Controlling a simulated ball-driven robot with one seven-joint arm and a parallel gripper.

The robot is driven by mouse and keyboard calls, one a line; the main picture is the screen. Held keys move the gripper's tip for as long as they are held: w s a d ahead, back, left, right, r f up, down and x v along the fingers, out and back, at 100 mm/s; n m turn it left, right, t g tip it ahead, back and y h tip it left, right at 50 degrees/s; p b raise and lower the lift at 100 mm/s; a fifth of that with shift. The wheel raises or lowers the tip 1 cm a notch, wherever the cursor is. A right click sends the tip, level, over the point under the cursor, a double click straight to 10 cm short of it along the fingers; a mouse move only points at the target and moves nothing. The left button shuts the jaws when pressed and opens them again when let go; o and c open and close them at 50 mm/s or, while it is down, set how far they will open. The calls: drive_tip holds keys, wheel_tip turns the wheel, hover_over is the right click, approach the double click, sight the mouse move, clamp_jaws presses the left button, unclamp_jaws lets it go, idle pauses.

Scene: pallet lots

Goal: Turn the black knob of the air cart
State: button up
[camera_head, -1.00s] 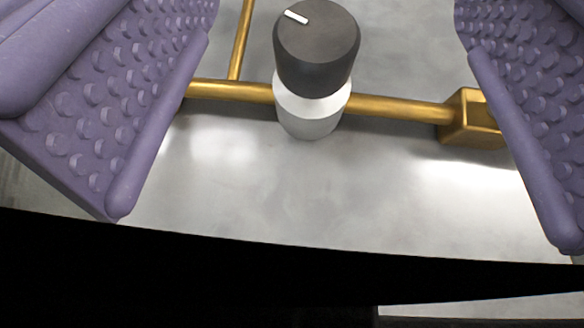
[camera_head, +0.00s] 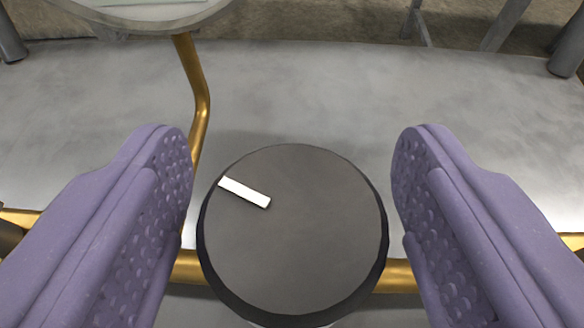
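The black knob (camera_head: 300,245) is large at the lower middle of the view, seen almost from above. A white mark (camera_head: 244,192) on its top lies toward the upper left, near the rim. My gripper (camera_head: 290,180) is open, with one purple studded finger on each side of the knob. A narrow gap shows between the knob and each finger, a little wider on the right. The white body under the knob is almost wholly hidden by it.
A brass pipe (camera_head: 398,276) runs left to right behind the knob. Another brass pipe (camera_head: 196,90) rises to a round gauge-like disc (camera_head: 150,12) at the top left. The grey metal surface (camera_head: 320,95) beyond the knob is mostly clear. Grey metal posts (camera_head: 505,25) stand past its far edge.

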drive_tip(key=c, duration=0.8)
drive_tip(key=shift+a+m+h+b, duration=0.1)
drive_tip(key=shift+m+h+b, duration=0.2)
drive_tip(key=shift+m+h, duration=0.4)
drive_tip(key=shift+h, duration=0.1)
drive_tip(key=o, duration=1)
drive_tip(key=p+v, duration=0.2)
drive_tip(key=v, duration=0.5)
drive_tip(key=shift+s+r, duration=0.2)
drive_tip(key=shift+s, duration=0.15)
